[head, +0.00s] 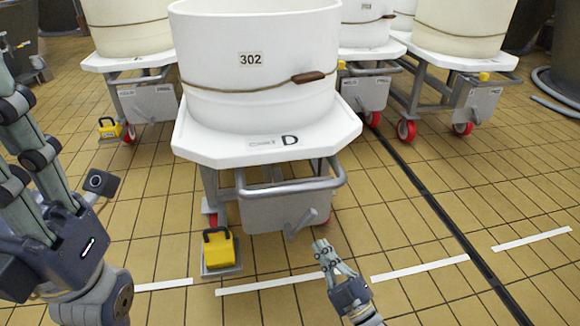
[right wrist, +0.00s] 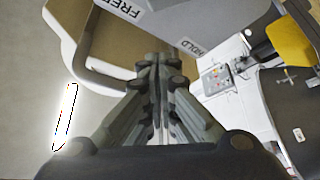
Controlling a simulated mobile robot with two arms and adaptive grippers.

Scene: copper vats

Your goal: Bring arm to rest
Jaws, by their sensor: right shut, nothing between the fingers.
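My right gripper (head: 322,248) is in the lower middle of the head view, in front of the cart of vat 302. Its fingers are together with nothing between them. In the right wrist view the same closed fingers (right wrist: 160,68) point up the picture, below a grey plate (right wrist: 150,15) lettered FREE and HOLD. I cannot tell whether they touch anything. My left gripper (head: 15,125) is raised at the left edge of the head view, close to the camera. Its fingertips are partly cut off by the edge, so its opening is unclear.
A white vat (head: 255,60) marked 302 stands on a wheeled cart (head: 185,140) marked D, with a tubular handle (head: 290,187). A yellow pedal (head: 217,250) is at its foot. Other vats on carts stand behind. Tiled floor (head: 420,290) is open at lower right.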

